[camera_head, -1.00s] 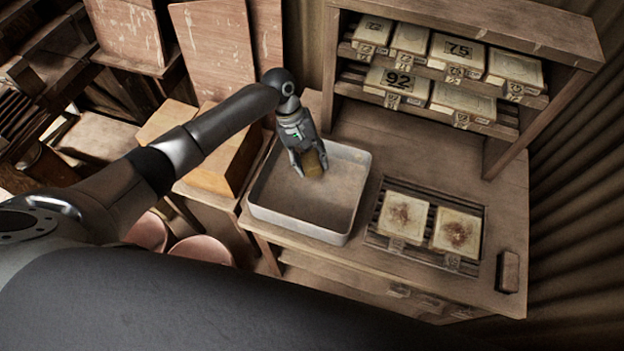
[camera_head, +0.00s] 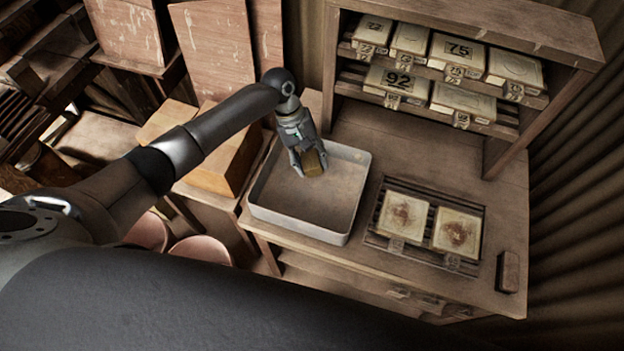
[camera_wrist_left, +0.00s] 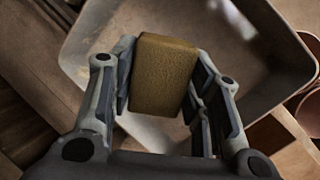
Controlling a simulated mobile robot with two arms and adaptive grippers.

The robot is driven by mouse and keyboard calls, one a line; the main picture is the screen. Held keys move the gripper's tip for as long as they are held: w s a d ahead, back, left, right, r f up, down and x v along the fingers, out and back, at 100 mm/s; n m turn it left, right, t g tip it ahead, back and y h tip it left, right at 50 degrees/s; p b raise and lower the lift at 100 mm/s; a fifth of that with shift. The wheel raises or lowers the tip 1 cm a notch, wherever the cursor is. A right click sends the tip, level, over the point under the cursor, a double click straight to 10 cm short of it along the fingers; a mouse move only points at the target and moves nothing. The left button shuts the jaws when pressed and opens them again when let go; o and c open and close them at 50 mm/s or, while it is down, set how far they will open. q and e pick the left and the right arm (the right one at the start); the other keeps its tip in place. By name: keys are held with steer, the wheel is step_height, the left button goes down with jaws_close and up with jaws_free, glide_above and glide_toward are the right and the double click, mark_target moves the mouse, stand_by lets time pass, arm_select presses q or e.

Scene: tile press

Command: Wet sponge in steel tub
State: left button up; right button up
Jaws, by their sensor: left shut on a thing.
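The sponge (camera_head: 313,162) is a yellow-brown block. My left gripper (camera_head: 308,163) is shut on it above the far left part of the steel tub (camera_head: 295,235). In the left wrist view the sponge (camera_wrist_left: 164,76) sits between the two fingers of my left gripper (camera_wrist_left: 163,90), with the tub's floor (camera_wrist_left: 225,50) behind it. The tub is a shallow, square pan on the bench. Whether water lies in it I cannot tell. My right gripper is not in view.
Right of the tub, two stained tiles (camera_head: 403,216) lie on a slatted rack (camera_head: 380,240). A small block (camera_head: 509,271) lies at the bench's right end. A shelf (camera_head: 480,20) with several numbered tiles stands behind. A wooden box (camera_head: 225,165) is left of the tub.

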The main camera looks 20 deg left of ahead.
mark_target(314, 161)
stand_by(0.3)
arm_select(q)
steer(key=shift+r, duration=2.05)
